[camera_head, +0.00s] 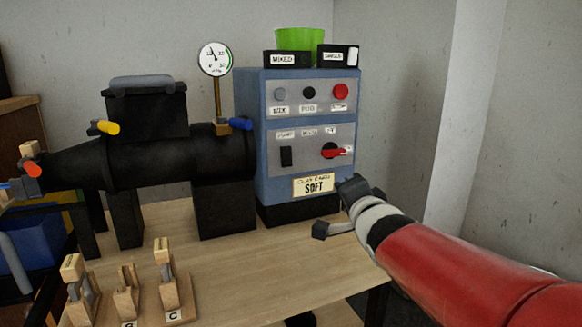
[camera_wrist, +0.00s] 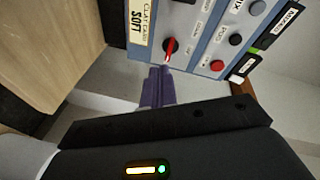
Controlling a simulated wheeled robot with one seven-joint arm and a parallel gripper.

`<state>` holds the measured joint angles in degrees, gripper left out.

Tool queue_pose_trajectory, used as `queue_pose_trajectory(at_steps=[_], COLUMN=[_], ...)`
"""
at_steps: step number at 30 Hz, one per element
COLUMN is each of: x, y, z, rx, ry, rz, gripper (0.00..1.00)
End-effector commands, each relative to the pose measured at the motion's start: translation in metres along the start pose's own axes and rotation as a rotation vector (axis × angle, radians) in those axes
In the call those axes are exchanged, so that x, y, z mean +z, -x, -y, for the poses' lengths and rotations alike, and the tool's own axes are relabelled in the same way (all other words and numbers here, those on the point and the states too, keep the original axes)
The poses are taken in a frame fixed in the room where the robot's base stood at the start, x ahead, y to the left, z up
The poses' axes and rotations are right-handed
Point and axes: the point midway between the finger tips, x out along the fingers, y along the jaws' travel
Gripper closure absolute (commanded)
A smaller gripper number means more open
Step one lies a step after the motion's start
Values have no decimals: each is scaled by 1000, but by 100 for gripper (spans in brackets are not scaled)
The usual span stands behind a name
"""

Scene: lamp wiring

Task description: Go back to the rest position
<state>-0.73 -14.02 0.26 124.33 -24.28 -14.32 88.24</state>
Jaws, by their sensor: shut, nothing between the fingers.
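My gripper (camera_head: 353,188) is at the end of my red arm, in front of the lower right part of the blue control box (camera_head: 246,130). In the wrist view its purple fingers (camera_wrist: 160,80) are together and empty. Their tips appear close to a red-handled rotary knob (camera_wrist: 170,47) on the box. I cannot tell whether they touch it. In the head view the same knob (camera_head: 335,151) has its red handle pointing right. A "SOFT" label (camera_head: 314,185) is on the box below the panels.
A black cylindrical machine (camera_head: 150,160) with a pressure gauge (camera_head: 215,59) stands left of the box. Wooden lever stands (camera_head: 170,285) are at the table's front left. A green bowl (camera_head: 300,39) is on top of the box. The wooden tabletop (camera_head: 245,270) is clear in front.

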Motion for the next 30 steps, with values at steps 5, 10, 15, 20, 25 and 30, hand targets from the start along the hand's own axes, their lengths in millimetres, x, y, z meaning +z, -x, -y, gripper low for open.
queue_pose_trajectory(at_steps=[5,10,15,20,25,30], x=[4,33,66,84,87,87], y=[73,150,214,244,249,248], z=[-65,-125,-164,-178,-181,-181], rx=[322,555,632,630,627,627], ry=[359,665,873,961,979,978], rz=[56,307,598,753,785,783], gripper=[100,100,100,100,100,100])
